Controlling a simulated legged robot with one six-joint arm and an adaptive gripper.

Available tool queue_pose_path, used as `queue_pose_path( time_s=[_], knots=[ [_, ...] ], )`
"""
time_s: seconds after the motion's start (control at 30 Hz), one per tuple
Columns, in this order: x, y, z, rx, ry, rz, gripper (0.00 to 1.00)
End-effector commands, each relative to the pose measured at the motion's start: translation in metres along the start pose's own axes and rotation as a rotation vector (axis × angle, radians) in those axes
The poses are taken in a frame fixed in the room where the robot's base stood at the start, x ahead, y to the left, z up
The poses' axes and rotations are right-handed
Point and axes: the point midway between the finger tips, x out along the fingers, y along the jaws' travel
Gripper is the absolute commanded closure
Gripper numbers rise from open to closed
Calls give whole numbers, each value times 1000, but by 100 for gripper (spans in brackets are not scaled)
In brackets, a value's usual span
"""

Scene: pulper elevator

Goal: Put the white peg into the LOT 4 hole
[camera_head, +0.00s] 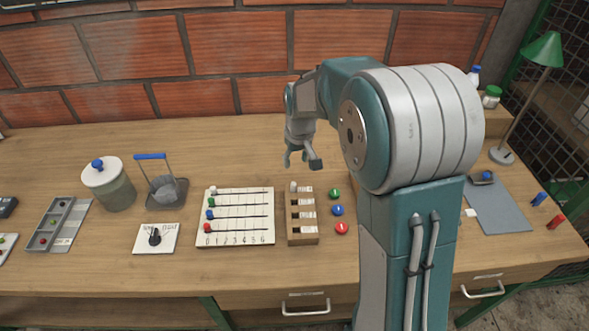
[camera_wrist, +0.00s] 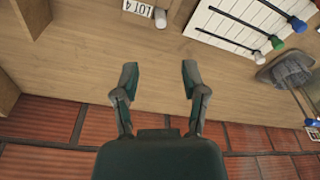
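The white peg (camera_head: 293,187) is upright at the far left corner of the wooden lot block (camera_head: 303,240). In the wrist view the white peg (camera_wrist: 160,17) is right beside the LOT 4 label (camera_wrist: 138,7), at that row's hole position. How deep it sits cannot be told. My gripper (camera_head: 303,161) is above the table, behind the far end of the block and apart from the peg. In the wrist view my gripper (camera_wrist: 160,76) has its fingers spread with only bare table between them. The other rows' labels are too small to read.
The slider board (camera_head: 235,217) with coloured knobs lies left of the block. Green, blue and red buttons (camera_head: 338,210) are on its right. The table behind the block is clear up to the brick wall.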

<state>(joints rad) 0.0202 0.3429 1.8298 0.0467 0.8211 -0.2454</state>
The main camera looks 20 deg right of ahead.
Motion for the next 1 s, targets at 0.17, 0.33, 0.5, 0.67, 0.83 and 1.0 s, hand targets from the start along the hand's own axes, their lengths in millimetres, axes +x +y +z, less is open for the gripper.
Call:
queue_pose_path(
  time_s=[0.17,0.33,0.5,0.67,0.83,1.0],
  knots=[
    [-16,-1,5,4,10,3,45],
    [-58,-9,30,26,58,17,45],
    [-99,-18,66,55,109,30,45],
    [-128,-28,104,83,159,40,45],
    [-151,-37,145,113,213,49,45],
    [-164,-46,188,143,267,57,45]
  ],
)
